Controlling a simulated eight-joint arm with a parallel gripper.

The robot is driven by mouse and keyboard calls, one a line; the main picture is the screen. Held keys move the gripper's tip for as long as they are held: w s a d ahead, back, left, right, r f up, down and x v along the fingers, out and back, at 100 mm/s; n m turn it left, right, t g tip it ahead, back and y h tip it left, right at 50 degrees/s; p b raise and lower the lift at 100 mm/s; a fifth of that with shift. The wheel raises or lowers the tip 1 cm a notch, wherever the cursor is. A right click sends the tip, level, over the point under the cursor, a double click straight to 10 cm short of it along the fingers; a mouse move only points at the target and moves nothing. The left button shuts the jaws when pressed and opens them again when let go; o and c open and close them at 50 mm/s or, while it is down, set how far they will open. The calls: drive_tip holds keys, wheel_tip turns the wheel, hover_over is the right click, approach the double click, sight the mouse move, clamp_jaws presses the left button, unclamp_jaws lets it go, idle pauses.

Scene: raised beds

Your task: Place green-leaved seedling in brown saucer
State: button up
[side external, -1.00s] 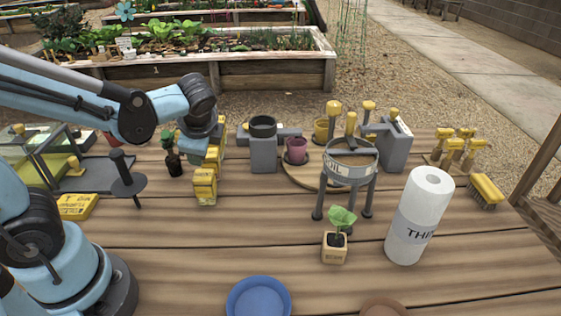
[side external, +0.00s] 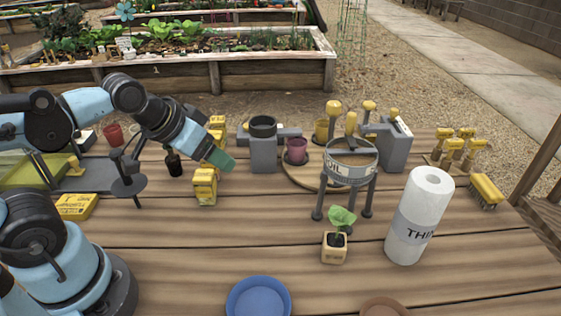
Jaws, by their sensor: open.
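The green-leaved seedling (side external: 341,218) stands upright in a small tan square pot (side external: 334,249) on the wooden table, right of centre. The brown saucer (side external: 383,308) is at the bottom edge, partly cut off by the frame; the part that shows looks empty. My gripper (side external: 226,161) is open, with its green fingertip pointing right and down above the table. It is in front of the yellow boxes, well to the left of and behind the seedling, and holds nothing that I can see.
A blue saucer (side external: 259,298) lies left of the brown one. A white cylinder (side external: 419,216) stands right of the seedling, and a grey ring stand (side external: 350,165) stands behind it. Yellow boxes (side external: 205,186) are under my gripper. Bare planks lie between the boxes and the seedling.

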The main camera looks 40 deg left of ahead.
drive_tip(key=m+g, duration=0.2)
drive_tip(key=g, duration=0.5)
hover_over(172, 158)
drive_tip(key=shift+w+a+r, duration=0.15)
drive_tip(key=shift+w+a, duration=0.1)
drive_tip(key=shift+a, duration=0.15)
drive_tip(key=shift+a+f, duration=0.1)
drive_tip(key=shift+f, duration=0.45)
drive_tip(key=shift+s+f, duration=0.1)
drive_tip(key=shift+f, duration=5.4)
drive_tip(key=c, duration=0.9)
drive_tip(key=shift+r, duration=0.1)
